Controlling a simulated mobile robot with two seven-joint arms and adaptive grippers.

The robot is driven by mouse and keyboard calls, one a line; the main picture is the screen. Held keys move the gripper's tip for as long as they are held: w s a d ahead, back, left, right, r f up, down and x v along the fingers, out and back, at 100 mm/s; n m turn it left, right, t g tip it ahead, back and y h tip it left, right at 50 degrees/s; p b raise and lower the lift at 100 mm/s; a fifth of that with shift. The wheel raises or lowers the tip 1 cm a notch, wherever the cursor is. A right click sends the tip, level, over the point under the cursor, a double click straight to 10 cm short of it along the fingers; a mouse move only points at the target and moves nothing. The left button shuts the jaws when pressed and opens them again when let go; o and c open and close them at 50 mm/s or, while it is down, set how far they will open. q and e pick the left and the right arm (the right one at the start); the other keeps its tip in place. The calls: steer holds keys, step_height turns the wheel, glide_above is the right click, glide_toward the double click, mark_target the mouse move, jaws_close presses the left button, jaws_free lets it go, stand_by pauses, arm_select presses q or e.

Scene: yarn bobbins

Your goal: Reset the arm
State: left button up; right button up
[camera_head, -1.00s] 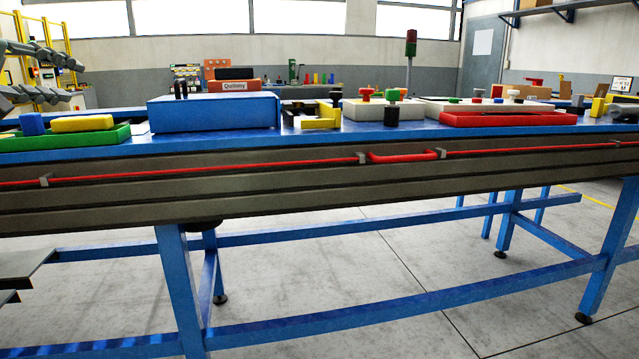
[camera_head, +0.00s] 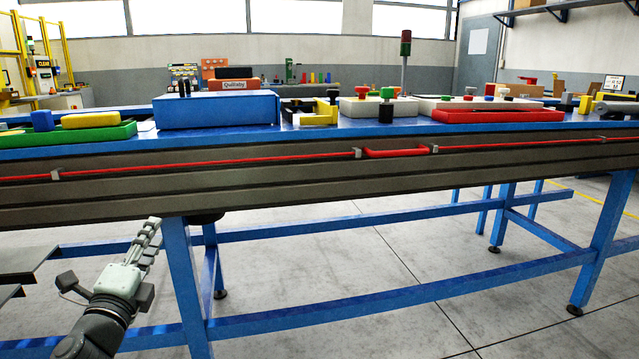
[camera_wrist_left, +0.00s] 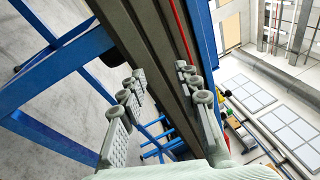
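My left arm comes in at the bottom left of the head view, below the level of the tabletop. Its gripper (camera_head: 153,228) points up and to the right, in front of the workbench's dark side rail (camera_head: 270,175). In the left wrist view, the two grey fingers (camera_wrist_left: 166,80) stand apart with nothing between them, so the gripper is open and empty. The rail and the bench's blue frame show beyond the fingers. My right gripper is in neither view.
The blue-topped bench carries a green tray (camera_head: 90,136), a blue box (camera_head: 215,110), a yellow block (camera_head: 318,115) and a red tray (camera_head: 498,116). A red rod (camera_head: 397,153) runs along the rail. Blue legs (camera_head: 187,285) stand near my left arm. Open floor lies at lower right.

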arm_select(q)
steer(key=s+a+f+n+g+y, duration=0.15)
steer(key=s+f+n+g, duration=0.35)
steer(key=f, duration=0.8)
steer(key=s+a+f+n+g+y, duration=0.1)
steer(key=s+f+n+g+y, duration=0.15)
steer(key=s+f+n, duration=0.65)
steer(key=s+d+f+n+g+h, duration=0.1)
steer(key=s+d+f+n+g, duration=0.1)
steer(key=s+f+g, duration=0.3)
steer(key=s+d+f+n+g+h, duration=0.2)
steer(key=s+d+f+g, duration=0.2)
steer(key=s+f, duration=0.9)
step_height(320, 180, down, 4)
steer(key=shift+d+r+n+g+h, duration=0.2)
steer(key=shift+d+n+g+h, duration=0.15)
steer(key=shift+d, duration=0.1)
steer(key=shift+s, duration=0.1)
